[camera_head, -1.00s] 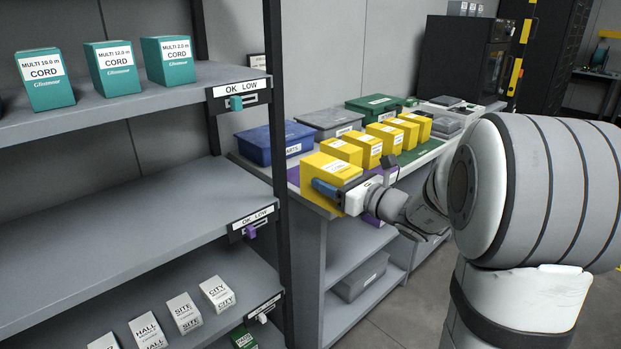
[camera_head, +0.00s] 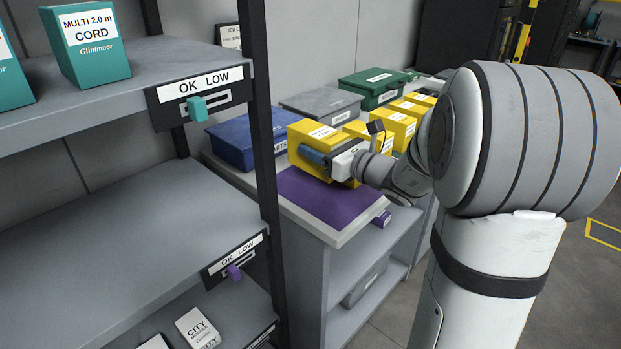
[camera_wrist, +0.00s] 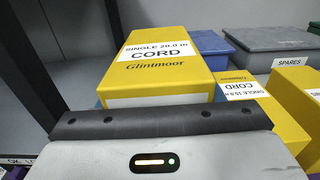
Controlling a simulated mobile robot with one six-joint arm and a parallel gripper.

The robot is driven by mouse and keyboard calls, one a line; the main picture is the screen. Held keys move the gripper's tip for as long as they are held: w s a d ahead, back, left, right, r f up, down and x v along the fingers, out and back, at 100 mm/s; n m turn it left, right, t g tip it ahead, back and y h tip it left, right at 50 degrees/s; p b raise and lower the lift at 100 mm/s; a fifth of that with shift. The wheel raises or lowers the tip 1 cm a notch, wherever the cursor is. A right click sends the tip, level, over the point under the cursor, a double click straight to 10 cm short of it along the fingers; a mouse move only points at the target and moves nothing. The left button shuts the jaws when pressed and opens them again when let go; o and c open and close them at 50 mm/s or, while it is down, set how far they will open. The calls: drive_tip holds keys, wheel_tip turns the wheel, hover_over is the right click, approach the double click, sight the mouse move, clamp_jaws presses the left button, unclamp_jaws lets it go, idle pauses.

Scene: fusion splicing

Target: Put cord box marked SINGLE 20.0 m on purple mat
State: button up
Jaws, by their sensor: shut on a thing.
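A yellow cord box (camera_wrist: 158,62) marked SINGLE 20.0 m is held in my gripper in the wrist view. In the head view my gripper (camera_head: 314,158) is shut on this yellow box (camera_head: 309,136), at the left end of the row of yellow boxes. The purple mat (camera_head: 325,202) lies bare on the near end of the counter, below and in front of the held box. The box looks raised above the counter, though its underside is partly hidden.
Several other yellow boxes (camera_head: 397,131) stand behind my gripper. A blue bin (camera_head: 243,143), a grey bin (camera_head: 322,105) and a green bin (camera_head: 375,88) line the wall side. A shelf rack with a dark post (camera_head: 262,120) stands at left.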

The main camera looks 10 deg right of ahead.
drive_tip(key=f, duration=0.3)
drive_tip(key=shift+w+a+f, duration=0.1)
drive_tip(key=shift+a+f, duration=0.15)
drive_tip(key=shift+f, duration=0.05)
drive_tip(key=shift+a+f+b, duration=0.1)
drive_tip(key=shift+f+b, duration=0.55)
drive_tip(key=shift+f, duration=1.1)
drive_tip(key=shift+f, duration=0.2)
drive_tip(key=o, duration=1.2)
drive_tip(key=shift+r, duration=0.1)
